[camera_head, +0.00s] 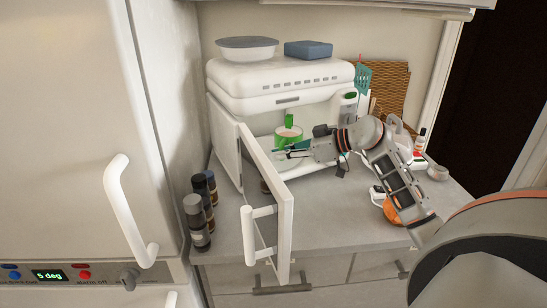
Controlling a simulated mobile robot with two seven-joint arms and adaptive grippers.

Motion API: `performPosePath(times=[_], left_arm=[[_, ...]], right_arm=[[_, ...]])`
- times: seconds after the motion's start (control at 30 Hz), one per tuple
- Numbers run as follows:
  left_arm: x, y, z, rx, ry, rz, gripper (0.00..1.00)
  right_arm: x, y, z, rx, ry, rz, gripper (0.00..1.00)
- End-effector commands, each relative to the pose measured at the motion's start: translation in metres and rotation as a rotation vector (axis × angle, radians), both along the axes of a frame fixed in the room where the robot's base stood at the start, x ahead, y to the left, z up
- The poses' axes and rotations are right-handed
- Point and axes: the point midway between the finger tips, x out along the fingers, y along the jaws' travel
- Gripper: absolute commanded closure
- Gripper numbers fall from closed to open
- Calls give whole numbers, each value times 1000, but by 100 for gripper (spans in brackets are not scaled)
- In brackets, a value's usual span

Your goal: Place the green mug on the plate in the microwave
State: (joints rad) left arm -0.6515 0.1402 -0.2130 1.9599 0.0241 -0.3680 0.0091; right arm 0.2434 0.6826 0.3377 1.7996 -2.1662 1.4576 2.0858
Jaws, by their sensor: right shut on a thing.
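The green mug (289,132) shows in the head view inside the opening of the white microwave (285,80). Its pale round opening faces toward the camera and green parts show above and below it. My right gripper (288,151) reaches in from the right and is shut on the mug at its lower side; the exact contact is small and hard to make out. The plate (291,163) shows as a pale disc below the gripper, partly hidden by the door and gripper. I cannot tell whether the mug touches the plate. My left gripper is not in view.
The microwave door (283,215) stands open toward the camera, left of my right arm. Dark-capped jars (196,221) stand on the counter at left, beside the fridge (75,120). A bowl (247,47) and blue box (308,49) sit on top.

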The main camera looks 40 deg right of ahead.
Motion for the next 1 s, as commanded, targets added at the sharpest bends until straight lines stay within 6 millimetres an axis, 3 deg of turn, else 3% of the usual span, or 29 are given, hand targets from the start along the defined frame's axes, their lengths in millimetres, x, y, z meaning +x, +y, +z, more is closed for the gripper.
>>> performPosePath(times=[0.13,0.47,0.7,1.0], left_arm=[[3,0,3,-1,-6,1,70],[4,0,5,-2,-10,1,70],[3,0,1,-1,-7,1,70],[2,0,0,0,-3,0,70]], right_arm=[[23,-4,3,2,-5,-1,100],[43,-7,3,0,-5,0,100],[41,-6,-32,2,-2,1,100],[41,-6,-34,-1,-4,1,100]])
